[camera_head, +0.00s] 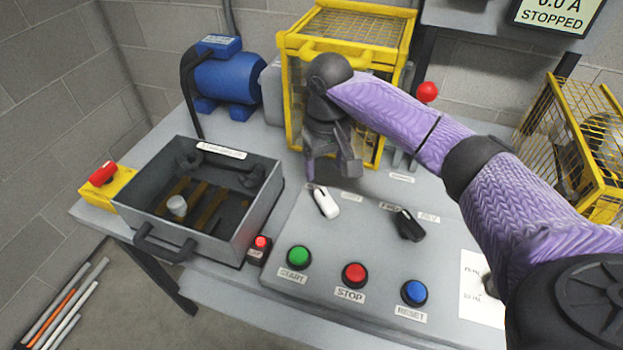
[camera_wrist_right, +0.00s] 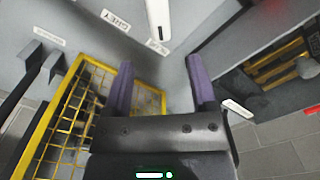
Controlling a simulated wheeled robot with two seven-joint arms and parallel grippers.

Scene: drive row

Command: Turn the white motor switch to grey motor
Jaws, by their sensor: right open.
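The white motor switch (camera_head: 326,203) is a small white knob on the sloped grey panel, tilted with its upper end toward the left. It also shows in the right wrist view (camera_wrist_right: 158,18), beyond the fingertips and roughly between their lines. A label reading GREY (camera_wrist_right: 115,20) lies to its left in that view. My right gripper (camera_head: 330,172) is open and empty, just behind and above the switch, apart from it. Its two purple-sided fingers show in the wrist view (camera_wrist_right: 160,68). The grey motor (camera_head: 270,88) is partly hidden behind the yellow cage. My left gripper is not in view.
A black switch (camera_head: 409,225) stands right of the white one. Green START (camera_head: 298,257), red STOP (camera_head: 354,275) and blue RESET (camera_head: 414,292) buttons line the panel front. A yellow cage (camera_head: 290,45) stands behind my gripper; an open grey box (camera_head: 265,190) is at left.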

